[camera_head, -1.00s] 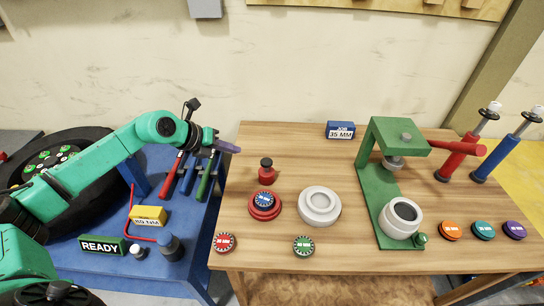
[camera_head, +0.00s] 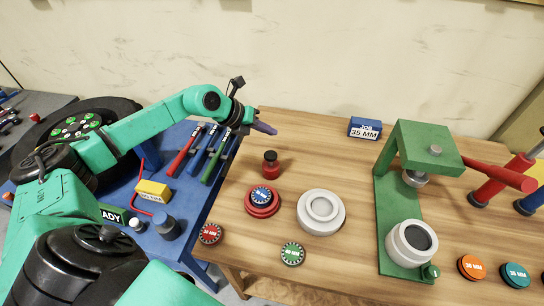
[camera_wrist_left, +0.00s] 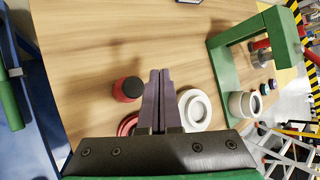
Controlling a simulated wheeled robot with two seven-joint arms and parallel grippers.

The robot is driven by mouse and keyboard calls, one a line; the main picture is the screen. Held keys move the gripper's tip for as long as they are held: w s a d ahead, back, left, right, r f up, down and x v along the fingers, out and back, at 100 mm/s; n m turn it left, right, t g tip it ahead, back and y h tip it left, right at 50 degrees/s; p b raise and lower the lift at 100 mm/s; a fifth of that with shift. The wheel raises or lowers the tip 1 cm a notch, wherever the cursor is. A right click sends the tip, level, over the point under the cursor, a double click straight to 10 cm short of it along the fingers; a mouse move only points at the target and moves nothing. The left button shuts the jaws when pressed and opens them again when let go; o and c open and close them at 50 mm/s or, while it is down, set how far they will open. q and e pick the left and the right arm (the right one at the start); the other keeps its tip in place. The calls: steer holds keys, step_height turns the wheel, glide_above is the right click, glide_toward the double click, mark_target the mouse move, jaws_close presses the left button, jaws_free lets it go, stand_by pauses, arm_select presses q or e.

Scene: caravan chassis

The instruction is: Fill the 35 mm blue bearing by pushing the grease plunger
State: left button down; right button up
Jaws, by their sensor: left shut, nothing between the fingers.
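The blue 35 mm bearing (camera_head: 261,195) sits on a round red base (camera_head: 263,211) at the left of the wooden table. A red piece with a black top (camera_head: 271,165), possibly the grease plunger, stands upright just behind it. It also shows in the left wrist view (camera_wrist_left: 128,90), left of the fingers. My left gripper (camera_head: 266,129) is shut and empty, above the table's back left, behind and apart from the red piece. In the left wrist view its fingers (camera_wrist_left: 160,78) partly hide the red base (camera_wrist_left: 128,124); the blue bearing is hidden there. My right gripper is not in view.
A white round dish (camera_head: 321,212) is right of the red base. A green press (camera_head: 397,205) with a white cup (camera_head: 411,243) stands farther right. A red disc (camera_head: 210,233) and green disc (camera_head: 292,253) lie near the front edge.

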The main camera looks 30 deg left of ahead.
arm_select(q)
steer(key=b, duration=0.4)
glide_above(270, 155)
steer(key=s, duration=0.1)
steer(key=f, duration=0.5)
steer(key=shift+a+f, duration=0.3)
steer(key=shift+f, duration=0.1)
steer(key=shift+w+d+f, duration=0.1)
steer(key=shift+w+f, duration=0.05)
steer(key=shift+f, duration=0.35)
steer(key=shift+r, duration=0.1)
stand_by(0.3)
steer(key=shift+f+b, duration=0.45)
steer(key=shift+b, duration=0.05)
steer(key=shift+f+b, duration=1)
steer(key=shift+f, duration=0.35)
stand_by(0.9)
steer(key=shift+r, duration=0.1)
